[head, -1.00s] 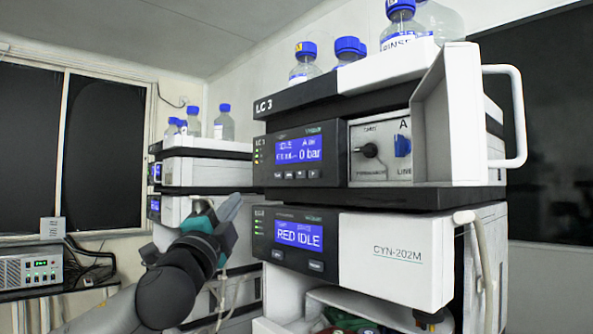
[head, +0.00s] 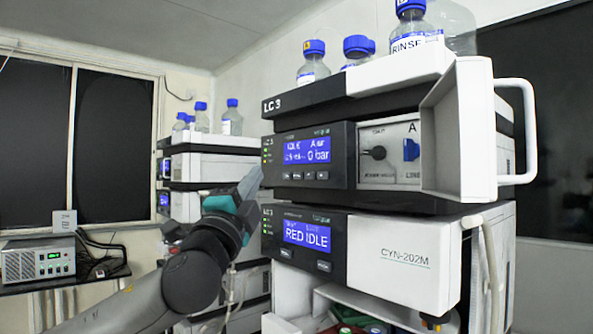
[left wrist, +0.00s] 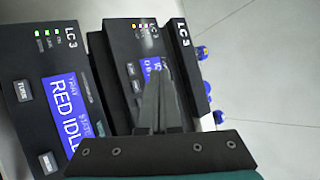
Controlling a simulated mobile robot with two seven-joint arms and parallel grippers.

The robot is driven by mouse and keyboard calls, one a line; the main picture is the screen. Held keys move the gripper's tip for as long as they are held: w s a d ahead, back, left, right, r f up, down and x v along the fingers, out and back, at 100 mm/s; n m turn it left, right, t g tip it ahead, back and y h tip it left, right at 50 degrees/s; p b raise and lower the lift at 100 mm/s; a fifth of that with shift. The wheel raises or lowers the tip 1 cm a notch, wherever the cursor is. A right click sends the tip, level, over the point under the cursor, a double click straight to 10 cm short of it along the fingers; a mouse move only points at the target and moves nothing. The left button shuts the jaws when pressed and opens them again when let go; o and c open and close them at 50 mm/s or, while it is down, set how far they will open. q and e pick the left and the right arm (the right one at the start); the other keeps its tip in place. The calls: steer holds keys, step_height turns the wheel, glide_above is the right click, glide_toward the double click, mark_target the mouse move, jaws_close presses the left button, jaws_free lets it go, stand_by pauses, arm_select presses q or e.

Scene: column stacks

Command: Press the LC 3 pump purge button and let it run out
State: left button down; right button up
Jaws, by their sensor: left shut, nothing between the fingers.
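The LC 3 pump (head: 340,139) is the upper module of the near stack. Its blue display (head: 307,151) shows IDLE and 0 bar, and a row of small buttons (head: 304,176) sits below it. I cannot read which one is purge. My left gripper (head: 252,182) is shut and empty, just left of the pump panel's lower left corner. In the left wrist view, its closed fingers (left wrist: 160,85) point at the pump panel (left wrist: 138,55) and hide part of its display and buttons. No contact can be made out. My right gripper is not in view.
Below the pump is a module with a RED IDLE display (head: 306,235) and two buttons. Blue-capped bottles (head: 313,64) stand on top. An open white door (head: 470,130) with a handle juts out at right. A second stack (head: 205,165) stands behind left.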

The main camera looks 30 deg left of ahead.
mark_target(295, 166)
arm_select(q)
steer(key=w+d+p, duration=0.1)
steer(key=w+d, duration=0.1)
steer(key=w, duration=0.3)
steer(key=shift+w+d+p, duration=0.3)
steer(key=shift+w, duration=0.1)
stand_by(1.8)
steer(key=shift+w+d, duration=0.15)
steer(key=shift+w, duration=0.25)
steer(key=shift+w+d, duration=0.15)
steer(key=shift+w, duration=0.2)
stand_by(0.5)
steer(key=shift+s, duration=0.15)
stand_by(0.3)
steer(key=shift+s+a, duration=0.35)
steer(key=shift+s, duration=0.25)
